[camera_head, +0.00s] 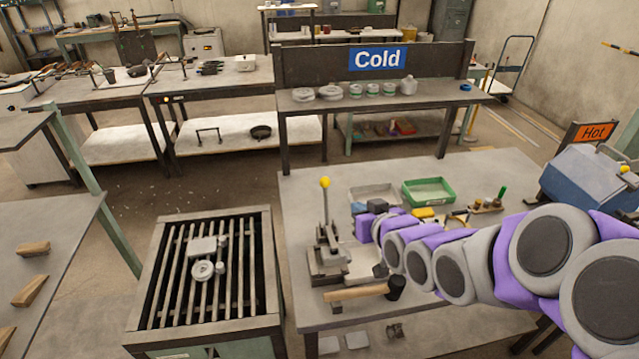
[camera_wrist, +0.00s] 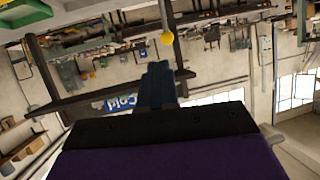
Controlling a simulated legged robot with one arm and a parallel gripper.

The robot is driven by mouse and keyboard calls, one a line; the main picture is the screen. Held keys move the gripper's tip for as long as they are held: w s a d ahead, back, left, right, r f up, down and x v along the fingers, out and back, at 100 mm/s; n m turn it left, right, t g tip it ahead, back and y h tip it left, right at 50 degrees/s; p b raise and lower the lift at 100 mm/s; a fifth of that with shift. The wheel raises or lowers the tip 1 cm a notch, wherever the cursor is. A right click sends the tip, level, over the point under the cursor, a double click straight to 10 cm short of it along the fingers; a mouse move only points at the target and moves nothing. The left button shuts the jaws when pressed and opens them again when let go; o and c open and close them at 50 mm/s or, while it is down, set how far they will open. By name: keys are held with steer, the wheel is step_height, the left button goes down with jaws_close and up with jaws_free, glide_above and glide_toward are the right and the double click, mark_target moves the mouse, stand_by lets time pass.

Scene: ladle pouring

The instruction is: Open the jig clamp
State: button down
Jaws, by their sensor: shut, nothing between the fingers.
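The jig clamp (camera_head: 327,255) stands on the near grey workbench in the head view. Its lever rises upright and ends in a yellow knob (camera_head: 325,182). In the wrist view the yellow knob (camera_wrist: 167,39) shows just beyond my fingertips, near the top middle. My gripper (camera_head: 358,208) reaches in from the right, beside the lever and a little below knob height. Its dark fingers (camera_wrist: 161,70) are together with nothing between them. A gap shows between the fingertips and the lever in the head view.
A mallet (camera_head: 365,292) lies in front of the clamp. A grey tray (camera_head: 374,194) and a green tray (camera_head: 429,191) sit behind my arm. A slatted grate table (camera_head: 165,270) stands left of the bench. The Hot sign (camera_head: 594,132) is at right.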

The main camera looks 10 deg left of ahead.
mark_target(327, 184)
steer(key=shift+w+a+r+y, duration=0.3)
steer(key=shift+w+a, duration=0.25)
steer(key=shift+a, duration=0.05)
steer(key=shift+w+a+p, duration=0.1)
steer(key=shift+w+p, duration=0.05)
steer(key=shift+p, duration=0.65)
steer(key=p+x, duration=0.2)
steer(key=p, duration=0.5)
steer(key=b+x, duration=0.1)
steer(key=x, duration=0.9)
steer(key=shift+f, duration=0.1)
steer(key=shift+w+a+f+b, duration=0.1)
steer(key=shift+w+a+b, duration=0.25)
steer(key=shift+w, duration=0.35)
steer(key=shift+p, duration=0.3)
